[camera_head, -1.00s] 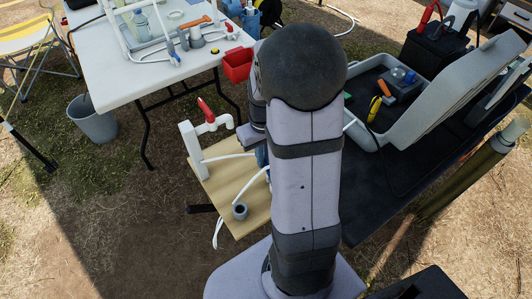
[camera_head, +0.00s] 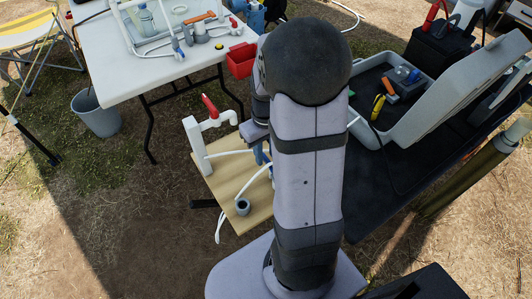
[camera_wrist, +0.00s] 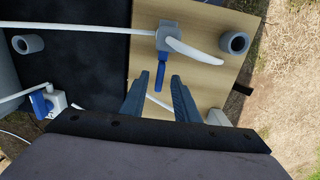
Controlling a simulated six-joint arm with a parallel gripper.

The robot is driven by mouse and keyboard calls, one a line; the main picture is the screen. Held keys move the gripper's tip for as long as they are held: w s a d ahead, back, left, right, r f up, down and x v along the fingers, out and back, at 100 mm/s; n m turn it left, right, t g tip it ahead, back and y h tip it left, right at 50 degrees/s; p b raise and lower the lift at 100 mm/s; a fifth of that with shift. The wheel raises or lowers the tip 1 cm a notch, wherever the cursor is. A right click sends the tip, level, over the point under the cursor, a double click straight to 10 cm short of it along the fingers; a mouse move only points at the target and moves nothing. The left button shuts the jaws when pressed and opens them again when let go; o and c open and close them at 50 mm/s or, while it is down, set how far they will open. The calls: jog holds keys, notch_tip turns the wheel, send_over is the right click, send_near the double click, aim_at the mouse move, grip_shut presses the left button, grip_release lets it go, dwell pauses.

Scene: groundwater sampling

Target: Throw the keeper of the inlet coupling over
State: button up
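In the wrist view, a grey coupling (camera_wrist: 167,37) sits on the pale wooden board (camera_wrist: 203,85), with white tubing running left and to the lower right from it. A blue lever, the likely keeper (camera_wrist: 161,76), points from it towards my gripper. My gripper (camera_wrist: 157,82) is open, its two dark blue fingers apart at the lever's near end. I see nothing held between them; whether a finger touches the lever, I cannot tell. In the head view my arm hides the coupling and most of the gripper.
A white standpipe with a red-handled tap (camera_head: 211,107) rises from the board's far left. A grey cup (camera_head: 243,206) stands near its front edge. Another blue-levered fitting (camera_wrist: 43,103) lies left in the wrist view. An open grey case (camera_head: 428,110) stands right on the dark table.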

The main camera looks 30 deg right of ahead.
aim_at(266, 158)
notch_tip(266, 158, up, 6)
jog(key=shift+r, duration=0.35)
dwell(0.4)
